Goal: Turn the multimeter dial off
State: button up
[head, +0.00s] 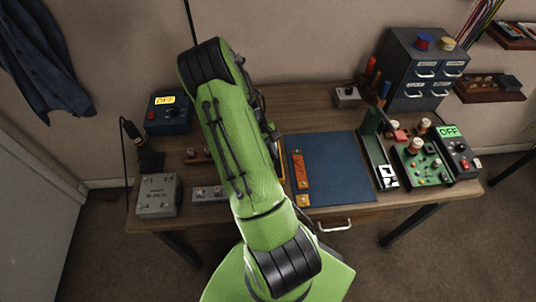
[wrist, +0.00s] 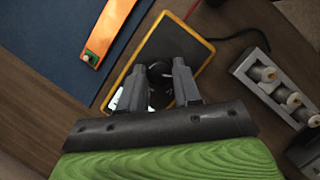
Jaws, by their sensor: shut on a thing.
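The multimeter (wrist: 172,42), a dark body with a yellow-orange rim, lies on the wooden desk in the wrist view. Its round black dial (wrist: 157,69) sits between the two fingers of my gripper (wrist: 160,74), which are shut on it. The fingers hide the dial's sides, and I cannot make out its pointer or setting. A pale patch on the multimeter shows beside the left finger. In the head view my green arm hides the gripper and nearly all of the multimeter.
A blue mat (head: 335,165) with an orange strip (head: 300,170) lies beside the multimeter. A grey box (head: 158,195) stands at the desk's left, and a green circuit board (head: 421,163) at the right. In the wrist view a grey block with pale knobs (wrist: 268,80) lies right of the gripper.

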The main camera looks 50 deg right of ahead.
jog(key=o, duration=1)
jog(key=p+v, duration=0.2)
jog(key=v, duration=1.3)
jog(key=shift+w+r, duration=0.25)
jog(key=shift+r, duration=0.05)
